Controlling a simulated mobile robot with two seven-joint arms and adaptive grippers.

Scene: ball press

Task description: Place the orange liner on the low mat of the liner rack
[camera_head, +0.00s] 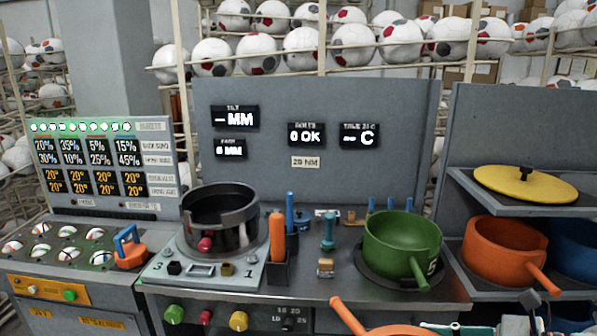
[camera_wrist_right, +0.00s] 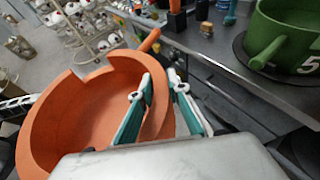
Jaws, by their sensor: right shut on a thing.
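An orange liner (camera_wrist_right: 80,125), an open pot shape with a notched rim and a stub handle, fills the left of the right wrist view. My right gripper (camera_wrist_right: 160,84) is shut on its wall, one finger on either side. In the head view only this liner's handle and rim (camera_head: 347,316) show at the bottom edge, in front of the bench. The liner rack (camera_head: 462,203) stands at the right of the head view, with grey shelves. Its low mat cannot be made out. My left gripper is not in view.
A second orange pot (camera_head: 500,247) and a blue pot (camera_head: 577,245) sit on the rack's middle shelf, under a yellow lid (camera_head: 520,184). A green pot (camera_head: 402,240) rests on a dark round mat on the bench. A dark press pot (camera_head: 222,215) stands left of it.

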